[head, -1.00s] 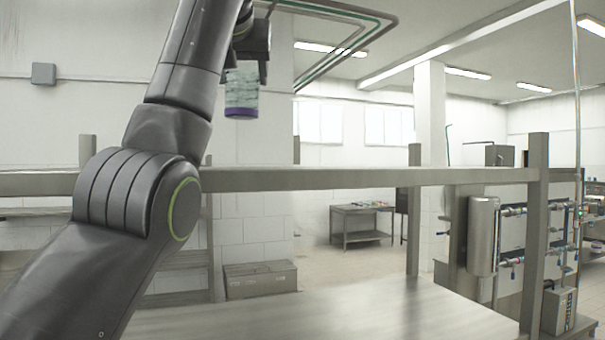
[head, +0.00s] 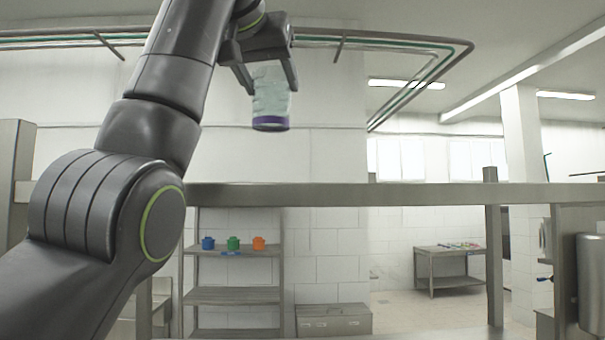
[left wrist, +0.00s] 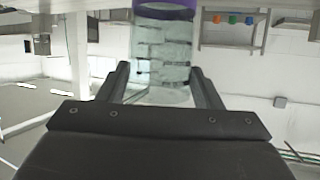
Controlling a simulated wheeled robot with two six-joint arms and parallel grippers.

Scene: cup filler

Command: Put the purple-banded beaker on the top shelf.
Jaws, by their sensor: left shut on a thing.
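The purple-banded beaker (head: 271,98) is a clear, pale cylinder with its purple band at the lower end in the head view. My left gripper (head: 271,88) is shut on its sides and holds it upright in the air. The beaker also shows in the left wrist view (left wrist: 162,45), upside down, between both fingers. A long grey steel shelf (head: 400,195), seen nearly edge-on, crosses the head view. The beaker hangs above its line with a visible gap; I cannot tell whether it is directly over it. My right gripper is not in view.
A steel rack (head: 236,295) beyond the shelf holds a blue pot (head: 208,243), a green pot (head: 233,243) and an orange pot (head: 258,243). A steel post (head: 494,260) stands below the shelf at right. The visible stretch of shelf right of my arm looks clear.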

